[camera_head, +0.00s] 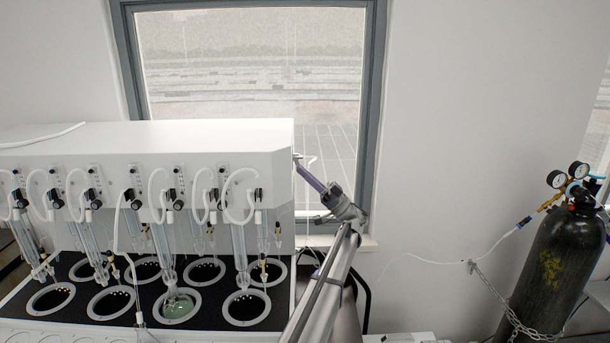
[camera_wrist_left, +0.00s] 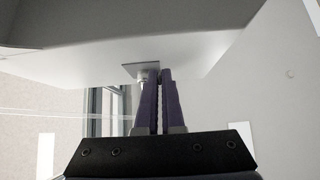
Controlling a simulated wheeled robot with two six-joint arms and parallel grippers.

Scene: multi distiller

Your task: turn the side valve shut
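The side valve (camera_head: 297,157) is a small fitting on the right side of the white distiller housing (camera_head: 150,142). In the left wrist view the valve (camera_wrist_left: 142,79) shows as a metal stem under a square grey plate, just left of the fingertips. My left gripper (camera_head: 300,166) reaches up to it from the lower right. Its purple fingers (camera_wrist_left: 160,76) are nearly together, with only a thin gap between them. Their tips overlap the plate in view. I cannot tell whether a thin part of the valve is between them. My right gripper is not in view.
Glass tubes and hoses hang at the housing's front above several round wells (camera_head: 247,307). A window (camera_head: 250,60) is behind. A black gas cylinder (camera_head: 548,275) with gauges is chained at the right. The space between housing and cylinder is mostly free, crossed by a thin hose.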

